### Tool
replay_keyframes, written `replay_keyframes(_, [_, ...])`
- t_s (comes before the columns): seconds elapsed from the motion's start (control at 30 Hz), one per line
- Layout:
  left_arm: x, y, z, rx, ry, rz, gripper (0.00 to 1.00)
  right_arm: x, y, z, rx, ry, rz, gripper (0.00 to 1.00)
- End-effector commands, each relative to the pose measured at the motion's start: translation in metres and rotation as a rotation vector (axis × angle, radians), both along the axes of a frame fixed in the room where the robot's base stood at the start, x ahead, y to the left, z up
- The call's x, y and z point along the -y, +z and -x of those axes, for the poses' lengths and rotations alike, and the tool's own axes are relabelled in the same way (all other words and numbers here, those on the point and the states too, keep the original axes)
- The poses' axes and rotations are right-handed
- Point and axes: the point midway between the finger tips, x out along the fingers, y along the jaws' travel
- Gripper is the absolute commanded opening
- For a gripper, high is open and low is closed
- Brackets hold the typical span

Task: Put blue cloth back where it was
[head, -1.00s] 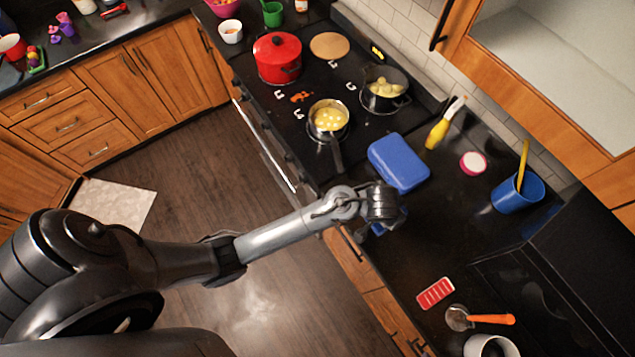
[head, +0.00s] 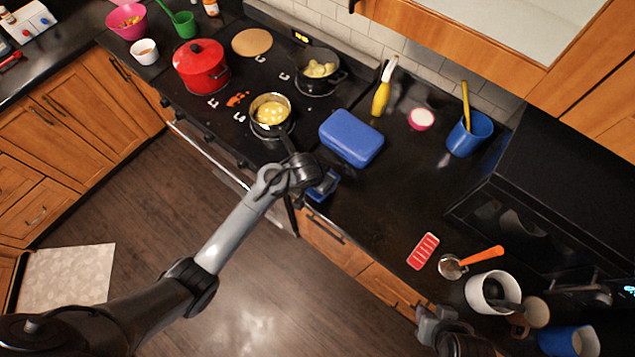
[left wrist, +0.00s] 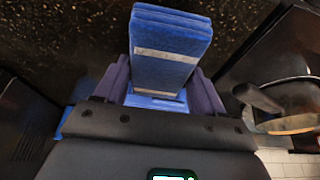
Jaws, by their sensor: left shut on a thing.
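My left gripper (head: 312,181) is shut on the blue cloth (head: 324,186) near the counter's front edge, just in front of the blue box. In the left wrist view, the cloth (left wrist: 172,48) is a folded blue stack with a pale band. It stands out between the two fingers of my left gripper (left wrist: 160,85). The dark speckled counter shows behind it; I cannot tell whether the cloth touches the counter. My right gripper (head: 440,325) is partly in view at the bottom right of the head view, and its jaws are unclear.
A closed blue box (head: 352,138) lies behind the cloth. The small pan (head: 271,115) has its handle pointing toward my left gripper. A red pot (head: 201,66) and a dark pot (head: 318,72) stand on the stove. The counter right of the box is clear up to the red slotted item (head: 423,251).

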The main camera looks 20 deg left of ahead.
Motion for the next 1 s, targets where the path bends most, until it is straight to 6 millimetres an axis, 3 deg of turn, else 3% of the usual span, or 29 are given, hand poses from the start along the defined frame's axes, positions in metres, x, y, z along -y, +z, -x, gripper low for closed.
replay_keyframes(0.2, [-0.016,-0.009,-0.004,0.001,-0.001,0.000,0.36,0.002,0.001,0.000,-0.001,0.004,0.007,0.34])
replay_keyframes(0.6, [-0.017,-0.047,-0.004,0.000,0.000,-0.001,0.36,0.002,-0.002,0.001,-0.002,0.004,0.007,0.34])
replay_keyframes(1.0, [-0.017,-0.052,-0.004,0.001,0.000,0.000,0.36,0.000,-0.003,0.001,-0.003,-0.001,-0.001,0.34])
